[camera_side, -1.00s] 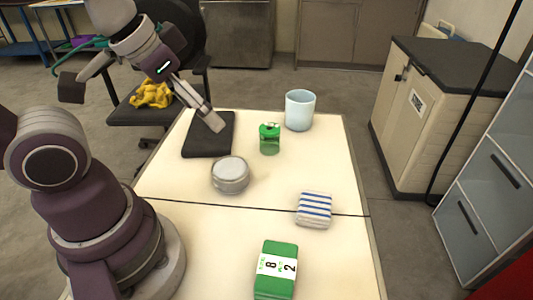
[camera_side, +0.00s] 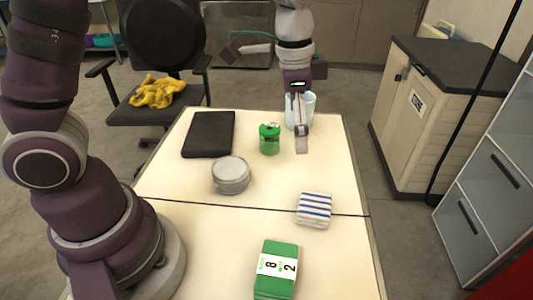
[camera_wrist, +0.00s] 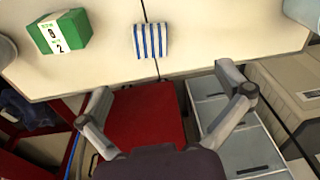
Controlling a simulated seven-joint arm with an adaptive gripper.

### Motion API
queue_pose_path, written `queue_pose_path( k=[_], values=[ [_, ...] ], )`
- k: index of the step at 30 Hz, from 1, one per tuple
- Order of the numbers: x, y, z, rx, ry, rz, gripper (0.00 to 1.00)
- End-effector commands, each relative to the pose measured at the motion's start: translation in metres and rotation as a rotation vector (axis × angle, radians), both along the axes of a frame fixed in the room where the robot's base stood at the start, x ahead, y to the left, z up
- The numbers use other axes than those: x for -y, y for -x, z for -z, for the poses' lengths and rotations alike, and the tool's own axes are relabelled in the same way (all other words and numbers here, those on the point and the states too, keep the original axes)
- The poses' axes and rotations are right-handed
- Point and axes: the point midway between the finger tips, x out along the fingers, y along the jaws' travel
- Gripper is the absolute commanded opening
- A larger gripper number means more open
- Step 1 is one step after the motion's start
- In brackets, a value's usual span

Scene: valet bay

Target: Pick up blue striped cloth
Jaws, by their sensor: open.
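The blue striped cloth (camera_side: 314,209) is a folded white pad with blue stripes. It lies flat on the table (camera_side: 330,262), towards the right edge, by the dark seam. In the wrist view the cloth (camera_wrist: 152,41) shows at the top middle, beyond the fingers. My gripper (camera_side: 301,147) points down in the side view, in front of the light blue cup and farther back than the cloth. In the wrist view my gripper (camera_wrist: 166,100) has its two fingers spread wide with nothing between them. It is apart from the cloth.
A green box (camera_side: 276,270) marked 8 and 2 lies in front of the cloth. A round grey tin (camera_side: 230,176), a green can (camera_side: 269,139), a black folder (camera_side: 208,134) and the cup (camera_side: 310,104) stand farther back. The table around the cloth is clear.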

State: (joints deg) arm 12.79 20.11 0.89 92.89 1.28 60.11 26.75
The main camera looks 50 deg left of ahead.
Motion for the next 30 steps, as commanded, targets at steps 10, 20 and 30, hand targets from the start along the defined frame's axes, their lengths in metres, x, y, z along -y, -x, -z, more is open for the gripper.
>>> queue_pose_path(
  k=[10, 20, 30],
  values=[
    [0.027, -0.021, 0.070, -0.118, -0.045, 0.228, 1.00],
    [0.029, -0.017, 0.125, -0.119, -0.044, 0.226, 1.00],
    [0.031, -0.016, 0.160, -0.113, -0.044, 0.224, 1.00]
  ],
)
